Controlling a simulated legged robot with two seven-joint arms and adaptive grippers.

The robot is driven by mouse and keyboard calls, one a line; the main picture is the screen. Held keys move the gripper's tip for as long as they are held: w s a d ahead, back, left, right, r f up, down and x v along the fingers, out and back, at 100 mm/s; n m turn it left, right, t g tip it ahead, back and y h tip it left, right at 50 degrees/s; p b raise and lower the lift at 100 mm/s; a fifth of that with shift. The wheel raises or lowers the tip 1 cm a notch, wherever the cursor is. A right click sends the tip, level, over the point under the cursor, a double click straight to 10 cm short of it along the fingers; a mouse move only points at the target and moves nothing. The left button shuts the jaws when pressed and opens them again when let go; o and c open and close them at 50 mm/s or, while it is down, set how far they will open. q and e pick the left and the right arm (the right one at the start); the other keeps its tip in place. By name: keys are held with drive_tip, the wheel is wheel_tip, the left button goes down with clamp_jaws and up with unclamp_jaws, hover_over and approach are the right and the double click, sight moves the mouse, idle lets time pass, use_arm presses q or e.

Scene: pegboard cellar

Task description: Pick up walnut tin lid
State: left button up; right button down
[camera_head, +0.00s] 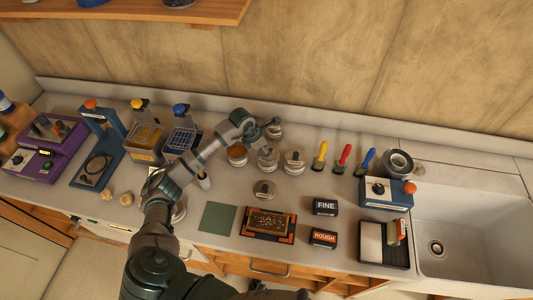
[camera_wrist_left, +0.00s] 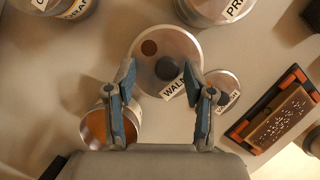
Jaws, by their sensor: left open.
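The walnut tin lid (camera_wrist_left: 178,45) is a round silver lid with a dark central knob, a red-brown dot and a partly hidden white label reading "WAL…". In the head view, the lidded walnut tin (camera_head: 268,157) stands in the middle of a group of tins. My left gripper (camera_wrist_left: 164,100) is open, with its blue-padded fingers apart near the lid's lower edge in the wrist view. Nothing is between them. In the head view, the left gripper (camera_head: 258,138) hangs just behind the tin. My right gripper is not in view.
An open tin with orange-brown contents (camera_head: 237,154) stands left of the walnut tin. Another lidded tin (camera_head: 294,160) stands right, and one (camera_head: 273,131) behind. A loose lid (camera_head: 265,190) lies in front, before the orange-framed board (camera_head: 287,238). Brushes and a sink are to the right.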

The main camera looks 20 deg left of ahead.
use_arm(q)
drive_tip(key=shift+d, duration=0.5)
drive_tip(key=shift+c, duration=0.7)
drive_tip(key=shift+d+r, duration=0.1)
clamp_jaws()
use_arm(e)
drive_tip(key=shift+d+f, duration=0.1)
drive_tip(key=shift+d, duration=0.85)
use_arm(q)
drive_tip(key=shift+a, duration=0.25)
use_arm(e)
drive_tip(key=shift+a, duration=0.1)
